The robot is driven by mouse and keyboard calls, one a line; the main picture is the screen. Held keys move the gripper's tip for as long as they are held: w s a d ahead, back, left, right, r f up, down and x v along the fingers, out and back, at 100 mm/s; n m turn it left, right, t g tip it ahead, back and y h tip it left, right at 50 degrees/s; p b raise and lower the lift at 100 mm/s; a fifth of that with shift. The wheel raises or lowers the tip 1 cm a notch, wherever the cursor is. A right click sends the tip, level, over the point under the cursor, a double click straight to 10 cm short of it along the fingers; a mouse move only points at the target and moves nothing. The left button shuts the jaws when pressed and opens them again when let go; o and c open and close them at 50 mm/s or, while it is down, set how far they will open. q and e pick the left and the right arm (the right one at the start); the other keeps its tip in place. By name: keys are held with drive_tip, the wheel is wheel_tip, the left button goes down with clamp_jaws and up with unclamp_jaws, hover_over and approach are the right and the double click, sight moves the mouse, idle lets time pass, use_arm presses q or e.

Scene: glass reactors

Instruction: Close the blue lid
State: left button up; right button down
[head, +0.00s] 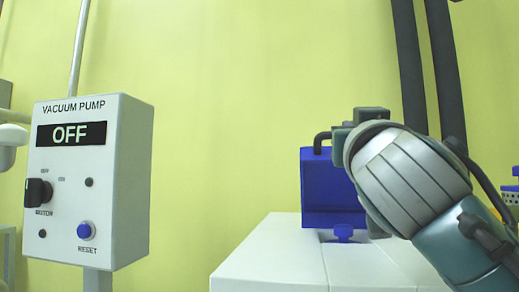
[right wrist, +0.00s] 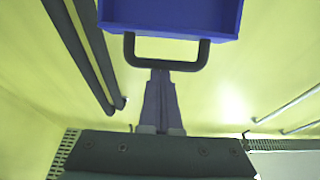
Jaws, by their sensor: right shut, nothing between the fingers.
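The blue lid (head: 322,182) stands upright, open, at the back of a white box (head: 270,258) in the head view. My right arm covers its right part. A black handle (head: 319,141) sticks out at its upper left. The lid (right wrist: 172,14) also shows at the top of the right wrist view, with the handle (right wrist: 130,50) below it. My right gripper (right wrist: 160,74) is shut and empty, its fingertips at the handle's bar; I cannot tell whether they touch. In the head view my wrist hides most of this gripper. My left gripper is not in view.
A vacuum pump box (head: 130,180) reading OFF stands at the left, with a black knob and a blue reset button. Two dark vertical tubes (head: 446,70) rise behind my right arm. The space between the pump box and the lid is clear.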

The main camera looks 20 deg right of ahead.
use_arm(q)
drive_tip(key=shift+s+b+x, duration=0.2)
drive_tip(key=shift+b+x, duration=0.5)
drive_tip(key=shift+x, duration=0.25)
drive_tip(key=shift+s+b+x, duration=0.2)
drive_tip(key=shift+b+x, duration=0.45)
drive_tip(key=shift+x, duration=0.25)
use_arm(e)
drive_tip(key=shift+s+a+f, duration=0.15)
drive_tip(key=shift+s+f, duration=0.1)
drive_tip(key=shift+f, duration=0.35)
drive_tip(key=shift+s+a+f, duration=0.2)
drive_tip(key=shift+s+f, duration=0.05)
drive_tip(key=shift+f, duration=0.35)
drive_tip(key=shift+s+a+f, duration=0.15)
drive_tip(key=shift+s+f, duration=0.1)
drive_tip(key=shift+f, duration=0.35)
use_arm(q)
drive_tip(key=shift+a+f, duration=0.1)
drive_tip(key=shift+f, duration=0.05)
use_arm(e)
drive_tip(key=shift+r, duration=0.1)
